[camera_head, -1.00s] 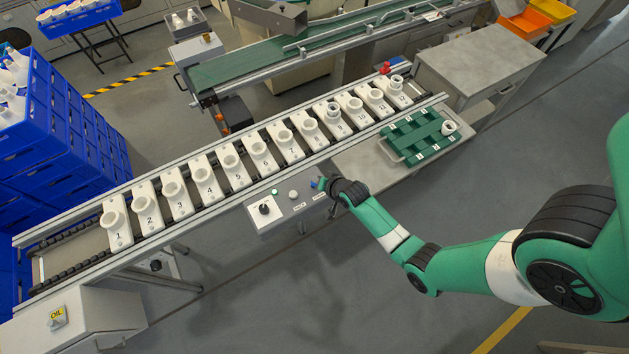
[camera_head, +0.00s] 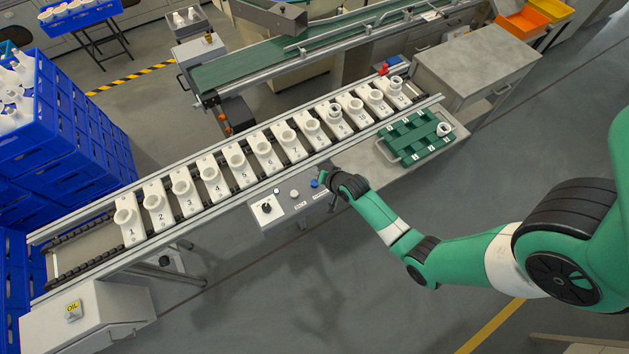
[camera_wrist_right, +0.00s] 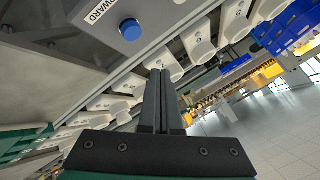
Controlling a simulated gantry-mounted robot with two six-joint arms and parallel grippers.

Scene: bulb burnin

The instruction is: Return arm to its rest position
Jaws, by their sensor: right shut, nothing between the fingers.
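My right arm comes in from the right in the head view. Its gripper (camera_head: 325,179) is beside the right end of the control panel (camera_head: 268,210), close to the blue button (camera_head: 314,183). In the right wrist view the two dark fingers (camera_wrist_right: 160,76) lie together, shut and empty. The blue button (camera_wrist_right: 130,30) shows there to the left of the fingertips, apart from them. My left gripper is not in view.
A conveyor of numbered white holders (camera_head: 210,175) runs behind the panel. A green tray (camera_head: 390,150) with a white ring (camera_head: 444,129) lies right of the gripper. Blue crates (camera_head: 70,130) stand at left. Open floor lies in front.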

